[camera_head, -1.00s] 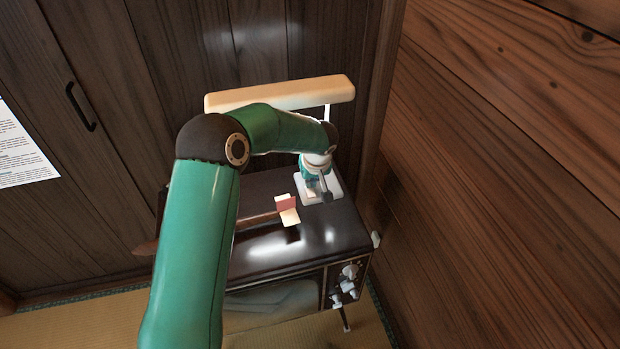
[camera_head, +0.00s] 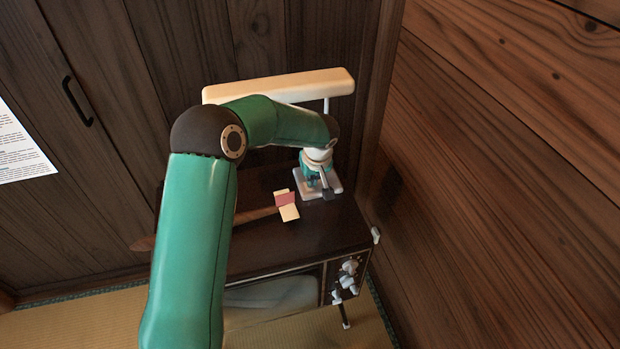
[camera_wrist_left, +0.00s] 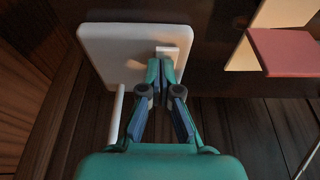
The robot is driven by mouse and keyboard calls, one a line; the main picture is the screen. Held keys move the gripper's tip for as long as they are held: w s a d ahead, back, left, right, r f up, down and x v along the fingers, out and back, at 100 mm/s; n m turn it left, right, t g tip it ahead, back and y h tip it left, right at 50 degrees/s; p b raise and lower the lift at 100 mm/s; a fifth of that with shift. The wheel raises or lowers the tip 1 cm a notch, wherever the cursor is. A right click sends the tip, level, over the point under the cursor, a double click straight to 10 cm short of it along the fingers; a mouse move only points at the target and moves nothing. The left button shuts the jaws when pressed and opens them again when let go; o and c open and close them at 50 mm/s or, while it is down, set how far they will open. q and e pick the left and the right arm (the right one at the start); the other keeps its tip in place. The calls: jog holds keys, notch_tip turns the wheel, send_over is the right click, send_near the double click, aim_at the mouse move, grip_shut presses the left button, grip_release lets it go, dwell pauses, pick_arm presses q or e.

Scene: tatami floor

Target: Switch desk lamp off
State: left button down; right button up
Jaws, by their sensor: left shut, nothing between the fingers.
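The desk lamp has a long cream bar head (camera_head: 290,88), a white post and a white square base (camera_head: 334,187). It stands at the back right of the dark television's top, and its head looks unlit. My left gripper (camera_head: 318,192) points down over the base. In the left wrist view its closed fingertips (camera_wrist_left: 160,66) are at a small white switch block (camera_wrist_left: 175,50) on the base (camera_wrist_left: 103,42). They look in contact with it or very close. Nothing is between the fingers. My right gripper is not in view.
A red and cream item (camera_head: 287,205) lies on the television (camera_head: 325,235) left of the base, beside a brown wooden piece (camera_head: 160,242). White knobs (camera_head: 347,277) are on its front. A wooden wall (camera_head: 510,180) stands close on the right.

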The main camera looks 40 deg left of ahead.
pick_arm(q)
jog(key=shift+r, duration=0.1)
jog(key=shift+r, duration=0.2)
jog(key=v, duration=1.1)
jog(key=shift+r, duration=0.15)
jog(key=shift+s+d, duration=0.1)
jog(key=shift+s, duration=0.05)
